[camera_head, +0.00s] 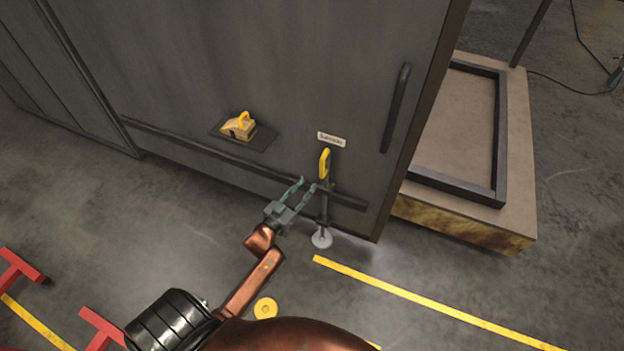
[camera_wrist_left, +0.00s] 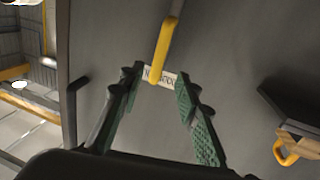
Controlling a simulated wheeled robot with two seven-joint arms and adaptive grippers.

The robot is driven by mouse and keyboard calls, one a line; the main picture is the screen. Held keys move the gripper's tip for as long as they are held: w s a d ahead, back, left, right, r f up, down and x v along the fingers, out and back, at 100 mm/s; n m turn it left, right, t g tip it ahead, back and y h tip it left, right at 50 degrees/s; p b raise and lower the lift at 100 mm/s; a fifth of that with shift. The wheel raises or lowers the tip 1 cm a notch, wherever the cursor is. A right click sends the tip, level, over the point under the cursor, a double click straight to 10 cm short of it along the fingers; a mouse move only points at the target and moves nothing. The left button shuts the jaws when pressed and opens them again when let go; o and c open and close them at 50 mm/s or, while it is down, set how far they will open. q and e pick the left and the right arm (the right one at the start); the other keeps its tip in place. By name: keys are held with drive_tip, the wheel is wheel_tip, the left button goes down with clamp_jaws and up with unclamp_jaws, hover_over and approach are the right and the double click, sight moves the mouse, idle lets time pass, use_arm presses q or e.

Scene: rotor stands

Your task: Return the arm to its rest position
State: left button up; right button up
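My left gripper (camera_head: 307,185) is at the end of my copper arm, in front of the lower part of a dark grey cabinet (camera_head: 245,60). A yellow handle (camera_head: 324,163) on a dark upright rod is just beyond the fingertips. My right gripper is not in view.
A white label (camera_head: 331,139) is above the yellow handle. A yellow-handled block (camera_head: 239,127) sits on a dark shelf to the left. A long door handle (camera_head: 396,108) and a pallet-like platform (camera_head: 520,150) are to the right. Red stands (camera_head: 100,328) are lower left.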

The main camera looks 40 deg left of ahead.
use_arm(q)
drive_tip(key=shift+s, duration=0.5)
drive_tip(key=s+d+f+g+p, duration=0.1)
drive_tip(key=s+f+g, duration=0.2)
drive_tip(key=s+f, duration=0.65)
drive_tip(key=s+d+f+g+p, duration=0.1)
drive_tip(key=s+f+g+p, duration=0.3)
drive_tip(key=f, duration=1)
drive_tip(key=s+d+f+g+b, duration=0.1)
drive_tip(key=s+f+g, duration=0.1)
drive_tip(key=s+f, duration=0.8)
drive_tip(key=s+d+f+g+p, duration=0.1)
drive_tip(key=s+f, duration=0.4)
drive_tip(key=s, duration=0.6)
drive_tip(key=s+d+f+m+g+p, duration=0.1)
drive_tip(key=s+d+f+g, duration=0.2)
drive_tip(key=s, duration=0.9)
drive_tip(key=s+d+f+g+p, duration=0.1)
drive_tip(key=s+f+g, duration=0.3)
drive_tip(key=s, duration=0.8)
wheel_tip(320, 180, down, 3)
drive_tip(key=shift+s+d+r+m+g, duration=0.15)
drive_tip(key=shift+d+m+g, duration=0.2)
drive_tip(key=shift+d, duration=0.4)
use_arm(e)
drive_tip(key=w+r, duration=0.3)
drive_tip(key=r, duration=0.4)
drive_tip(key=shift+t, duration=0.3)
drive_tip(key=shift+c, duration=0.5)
